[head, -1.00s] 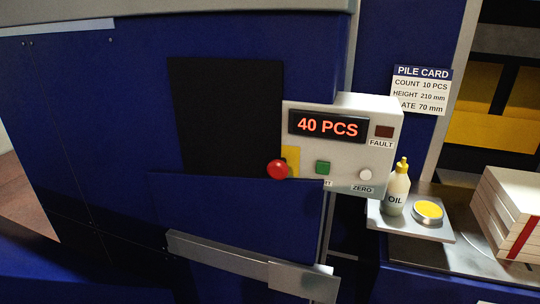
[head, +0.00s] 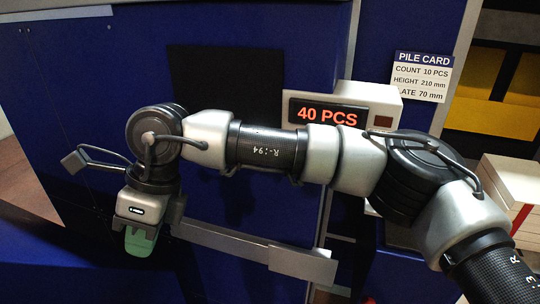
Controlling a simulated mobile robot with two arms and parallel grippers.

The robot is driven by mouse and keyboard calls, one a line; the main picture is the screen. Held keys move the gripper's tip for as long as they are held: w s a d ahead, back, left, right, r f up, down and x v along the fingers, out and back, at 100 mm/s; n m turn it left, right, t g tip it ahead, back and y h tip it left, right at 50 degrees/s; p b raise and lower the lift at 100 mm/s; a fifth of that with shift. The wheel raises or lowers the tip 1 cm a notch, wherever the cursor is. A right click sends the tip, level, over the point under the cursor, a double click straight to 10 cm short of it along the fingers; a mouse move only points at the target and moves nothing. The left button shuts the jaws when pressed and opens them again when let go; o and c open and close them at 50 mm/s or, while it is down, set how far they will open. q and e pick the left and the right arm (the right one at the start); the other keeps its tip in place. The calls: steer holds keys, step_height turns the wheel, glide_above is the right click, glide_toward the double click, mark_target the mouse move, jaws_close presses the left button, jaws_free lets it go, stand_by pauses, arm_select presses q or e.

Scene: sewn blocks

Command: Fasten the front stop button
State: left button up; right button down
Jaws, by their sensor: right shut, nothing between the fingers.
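The red stop button is hidden behind my right arm in the head view now. The white control box (head: 372,94) that bears it shows only its top part, with the red-lit display (head: 328,114) reading 40 PCS. My right arm crosses the picture in front of the box. My right gripper (head: 139,244) hangs at the left end of the arm, pointing down, with its greenish fingers together and empty. It is well left of and below the box, in front of the blue machine panel (head: 75,100). My left gripper is not in view.
A grey bar (head: 300,262) runs along the panel below the arm. A pile card (head: 421,75) hangs on the blue post at upper right. A stack of pale blocks (head: 512,180) stands at the right edge. The oil bottle and yellow tin are hidden by the arm.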

steer(key=w+d+r+m+t+h, duration=0.2)
steer(key=w+d+r+t+h, duration=0.5)
steer(key=d+r, duration=0.4)
steer(key=w+d+h, duration=0.1)
steer(key=h, duration=0.1)
steer(key=shift+w+r+m+h, duration=0.3)
steer(key=shift+w+r+h, duration=0.05)
steer(key=shift+w+h, duration=0.05)
steer(key=shift+d+f, duration=0.1)
steer(key=w+d+f+p, duration=0.5)
steer(key=w+d+f, duration=0.1)
steer(key=w+f, duration=0.1)
steer(key=shift+f, duration=0.55)
steer(key=shift+w, duration=0.15)
